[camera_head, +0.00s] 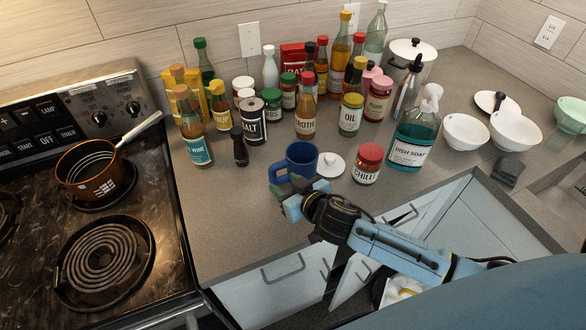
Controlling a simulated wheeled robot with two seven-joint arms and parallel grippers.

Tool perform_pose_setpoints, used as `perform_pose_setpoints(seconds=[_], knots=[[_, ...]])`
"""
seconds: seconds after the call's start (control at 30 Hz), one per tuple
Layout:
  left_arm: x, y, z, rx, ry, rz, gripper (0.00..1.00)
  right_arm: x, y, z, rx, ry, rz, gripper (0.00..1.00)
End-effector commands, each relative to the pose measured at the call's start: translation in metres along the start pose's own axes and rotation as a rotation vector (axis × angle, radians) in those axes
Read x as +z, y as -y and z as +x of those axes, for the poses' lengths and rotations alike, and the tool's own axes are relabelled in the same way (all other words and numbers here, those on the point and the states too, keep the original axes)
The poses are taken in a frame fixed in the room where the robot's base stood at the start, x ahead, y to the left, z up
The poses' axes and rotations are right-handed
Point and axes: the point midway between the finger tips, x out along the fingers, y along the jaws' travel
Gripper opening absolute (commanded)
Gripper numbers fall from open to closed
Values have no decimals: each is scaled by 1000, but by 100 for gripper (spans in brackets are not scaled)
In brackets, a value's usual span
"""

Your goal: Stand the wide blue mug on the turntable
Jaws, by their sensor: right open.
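The wide blue mug (301,156) stands upright on the grey counter, its handle (274,171) toward the left. My right gripper (295,194) is open, with its fingers just in front of the mug on the near side. I cannot tell whether a finger touches the mug. The gripper covers the counter just in front of the mug. I cannot make out a turntable for certain; many bottles and jars crowd the back of the counter. My left gripper is out of view.
A white lid (331,164) and a red-capped chilli jar (367,164) stand right of the mug. A dark pepper mill (239,146) and salt tin (255,120) stand to its left and behind. Dish soap (411,144) is farther right. The front-left counter (225,220) is clear beside the stove (150,285).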

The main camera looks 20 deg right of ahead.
Motion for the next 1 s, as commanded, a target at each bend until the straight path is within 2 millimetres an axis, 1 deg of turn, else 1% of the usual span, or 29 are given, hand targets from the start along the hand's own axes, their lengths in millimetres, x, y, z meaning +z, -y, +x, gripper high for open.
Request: perform_pose_setpoints(seconds=[0.03, 0.1, 0.27, 0.63, 0.77, 0.97, 1.0], knots=[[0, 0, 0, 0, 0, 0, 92, 0, 0, 6, 0, -1, -1, 45], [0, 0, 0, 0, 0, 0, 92, 0, 0, 10, -1, -1, -1, 45], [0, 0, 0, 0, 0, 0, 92, 0, 0, 17, 0, 0, 0, 45], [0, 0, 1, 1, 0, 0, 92, 6, 0, 58, 0, 0, 0, 45], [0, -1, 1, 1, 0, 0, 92, 6, 0, 64, -1, 2, 0, 45], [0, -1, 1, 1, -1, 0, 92, 6, 0, 64, -1, 2, 0, 45], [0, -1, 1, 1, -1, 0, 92, 6, 0, 64, -1, 2, 0, 42]])
